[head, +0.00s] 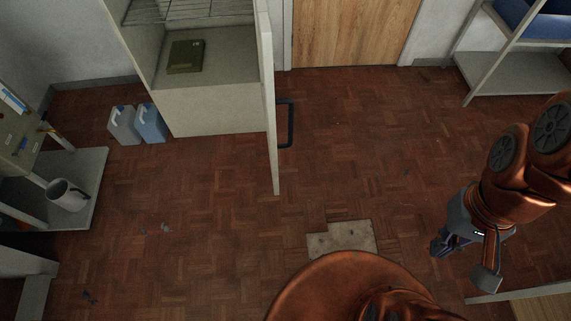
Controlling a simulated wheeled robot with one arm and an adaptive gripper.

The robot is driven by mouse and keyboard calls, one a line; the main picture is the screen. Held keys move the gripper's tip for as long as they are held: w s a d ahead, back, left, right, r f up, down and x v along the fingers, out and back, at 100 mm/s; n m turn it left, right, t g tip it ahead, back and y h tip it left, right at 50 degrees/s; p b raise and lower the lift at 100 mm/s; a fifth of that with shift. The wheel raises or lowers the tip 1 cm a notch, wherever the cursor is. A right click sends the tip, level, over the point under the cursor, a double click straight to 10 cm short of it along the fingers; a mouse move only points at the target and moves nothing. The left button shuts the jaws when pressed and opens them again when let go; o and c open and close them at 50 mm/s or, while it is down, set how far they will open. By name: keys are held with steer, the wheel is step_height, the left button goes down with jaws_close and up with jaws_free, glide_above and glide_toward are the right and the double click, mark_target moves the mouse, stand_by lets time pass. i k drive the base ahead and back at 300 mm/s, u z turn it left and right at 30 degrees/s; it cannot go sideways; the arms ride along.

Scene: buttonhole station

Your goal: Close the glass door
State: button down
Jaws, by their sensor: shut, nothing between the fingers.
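The door (271,130) belongs to the pale cabinet (205,108) at upper left of centre. It stands open, swung out towards me, and I see it almost edge-on, so its glass cannot be made out. A dark bar handle (291,125) sticks out from its right side. My gripper (437,249) is at the right, over the floor, well apart from the door and handle. Its dark fingers are shut and hold nothing.
A green book (186,56) lies inside the cabinet below a wire rack (180,10). Two jugs (137,123) stand left of it. A wooden door (350,32) is behind, and shelving (520,75) at upper right. The parquet between door and gripper is clear, with a pale patch (341,238).

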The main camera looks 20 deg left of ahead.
mark_target(262, 23)
steer(key=k, duration=0.45)
steer(key=u, duration=1.55)
steer(key=i, duration=0.45)
